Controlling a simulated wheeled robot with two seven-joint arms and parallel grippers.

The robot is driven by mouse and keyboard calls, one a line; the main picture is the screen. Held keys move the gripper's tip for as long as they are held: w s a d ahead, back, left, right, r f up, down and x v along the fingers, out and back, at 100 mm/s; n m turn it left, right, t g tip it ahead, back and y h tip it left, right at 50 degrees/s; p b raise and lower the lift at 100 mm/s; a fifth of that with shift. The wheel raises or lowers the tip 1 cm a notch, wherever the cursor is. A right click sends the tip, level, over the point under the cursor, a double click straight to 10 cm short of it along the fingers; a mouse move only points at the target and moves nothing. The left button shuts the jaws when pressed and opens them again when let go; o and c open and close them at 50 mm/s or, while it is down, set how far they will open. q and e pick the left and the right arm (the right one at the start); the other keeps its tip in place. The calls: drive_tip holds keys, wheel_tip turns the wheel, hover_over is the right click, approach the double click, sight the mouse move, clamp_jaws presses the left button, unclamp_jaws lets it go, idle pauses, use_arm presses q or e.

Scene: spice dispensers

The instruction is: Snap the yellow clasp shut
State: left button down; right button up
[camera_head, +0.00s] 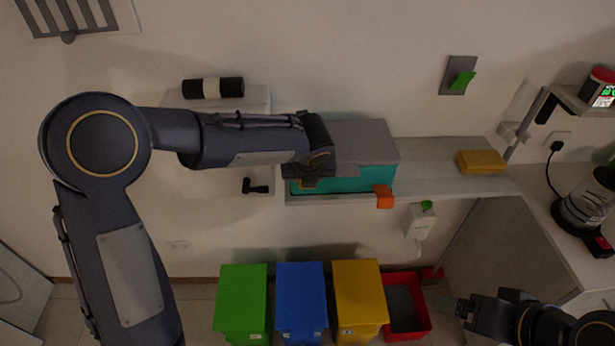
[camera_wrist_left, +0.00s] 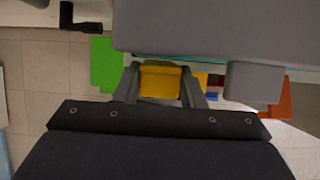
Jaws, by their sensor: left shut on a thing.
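A teal box (camera_head: 350,180) with a grey lid (camera_head: 365,140) sits on the wall shelf; the lid lies over the top of the box. The lid also shows in the left wrist view (camera_wrist_left: 200,28). My left gripper (camera_head: 308,182) is at the left front of the box. In the left wrist view its fingers (camera_wrist_left: 160,90) are closed around the yellow clasp (camera_wrist_left: 160,82) at the lid's front edge. In the head view the gripper mostly hides this clasp. An orange clasp (camera_head: 383,196) is at the right front of the box. My right gripper (camera_head: 463,308) is low at the right, away from the box.
A yellow block (camera_head: 481,161) lies on the shelf (camera_head: 440,178) to the right. Green (camera_head: 243,298), blue (camera_head: 301,298) and yellow (camera_head: 358,298) bins and a red crate (camera_head: 425,315) stand below. A counter with a kettle (camera_head: 585,205) is at the right.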

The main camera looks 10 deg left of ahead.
use_arm(q)
drive_tip(key=shift+w+g, duration=0.15)
drive_tip(key=shift+g, duration=0.15)
drive_tip(key=c, duration=0.9)
unclamp_jaws()
drive_tip(key=shift+r, duration=0.15)
drive_tip(key=b+v, duration=0.1)
drive_tip(key=v, duration=0.6)
drive_tip(key=shift+r, duration=0.25)
